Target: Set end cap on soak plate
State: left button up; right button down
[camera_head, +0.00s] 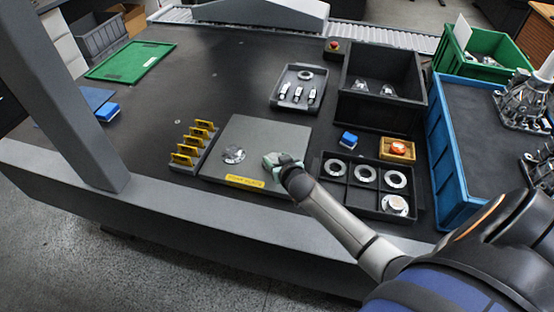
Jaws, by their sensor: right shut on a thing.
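The soak plate (250,133) is a flat grey square with a yellow label (245,182) along its front edge. A round silver part (233,155), which looks like an end cap, lies flat on its left half. My right gripper (272,162) is low over the front right part of the plate, to the right of that silver part. It is shut on an end cap, which the hand almost wholly hides. I cannot tell whether the held part touches the plate. My left gripper is not in view.
A black divided tray (345,191) with silver rings and a capped part stands right of the plate. A rack with yellow tags (187,150) stands at its left. Behind are a small grey tray (284,75) and a deep black bin (347,110). A blue crate (440,160) is farther right.

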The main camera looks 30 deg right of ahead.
jog(key=shift+f, duration=0.2)
jog(key=shift+c, duration=0.7)
grip_release()
jog(key=shift+r, duration=0.2)
jog(key=shift+s+r, duration=0.1)
jog(key=shift+s, duration=0.1)
jog(key=p+v, duration=0.2)
jog(key=v, duration=0.9)
jog(key=shift+s, duration=0.25)
jog(key=shift+a+r, duration=0.1)
jog(key=shift+r, duration=0.05)
